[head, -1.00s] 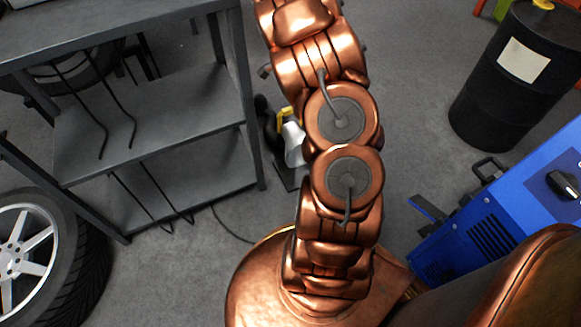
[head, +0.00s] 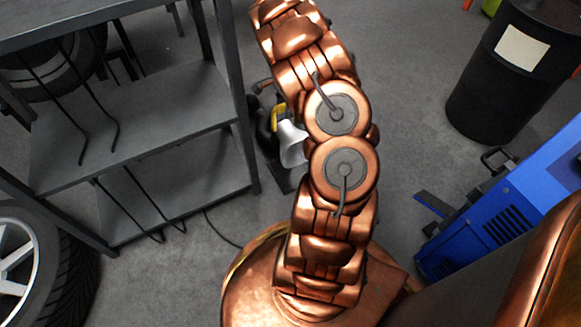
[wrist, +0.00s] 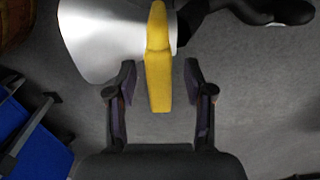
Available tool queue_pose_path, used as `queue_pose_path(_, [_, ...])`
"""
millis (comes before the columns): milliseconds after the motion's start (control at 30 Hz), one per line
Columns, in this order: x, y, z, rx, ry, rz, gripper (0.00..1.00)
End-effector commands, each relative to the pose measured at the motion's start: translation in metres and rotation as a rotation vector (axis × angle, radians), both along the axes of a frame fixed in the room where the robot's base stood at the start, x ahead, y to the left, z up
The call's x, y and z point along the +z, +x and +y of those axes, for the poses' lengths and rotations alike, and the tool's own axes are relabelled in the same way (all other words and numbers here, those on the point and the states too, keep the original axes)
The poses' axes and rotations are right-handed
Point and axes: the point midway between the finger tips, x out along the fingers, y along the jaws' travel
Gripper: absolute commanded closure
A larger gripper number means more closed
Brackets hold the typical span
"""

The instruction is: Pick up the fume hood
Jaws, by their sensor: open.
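The fume hood has a whitish metal cone (head: 291,143) and a yellow part (head: 275,117); in the head view it stands low beside the shelf, partly hidden behind my arm. In the wrist view the cone (wrist: 105,42) fills the upper left, and the yellow part (wrist: 157,62) hangs down from the top centre. My gripper (wrist: 160,70) is open, with one dark finger on each side of the yellow part. Gaps show on both sides, so neither finger appears to touch it. I cannot tell the depth between them. My gripper is hidden in the head view.
A grey metal shelf (head: 140,125) stands left of the hood, with a tyre (head: 45,260) below left. A black barrel (head: 500,90) and a blue machine (head: 500,220) stand at right. Dark tubing (wrist: 265,12) shows at the wrist view's top right. Grey floor is clear between arm and barrel.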

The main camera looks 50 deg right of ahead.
Motion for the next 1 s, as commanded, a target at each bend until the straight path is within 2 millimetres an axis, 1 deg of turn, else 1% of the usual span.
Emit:
queue_pose_path(33, [-0.0086, -0.0008, -0.0004, -0.001, 0.0, 0.001, 0.48])
queue_pose_path(100, [-0.0122, -0.0001, 0.0003, 0.0, 0.0, -0.001, 0.48])
queue_pose_path(333, [-0.0116, 0.0003, 0.0008, 0.001, 0.0, -0.001, 0.48])
queue_pose_path(833, [-0.0116, -0.0001, 0.0009, 0.001, 0.0, 0.0, 1.0])
queue_pose_path(1000, [-0.0117, -0.0002, 0.0009, 0.001, 0.0, 0.001, 1.0])
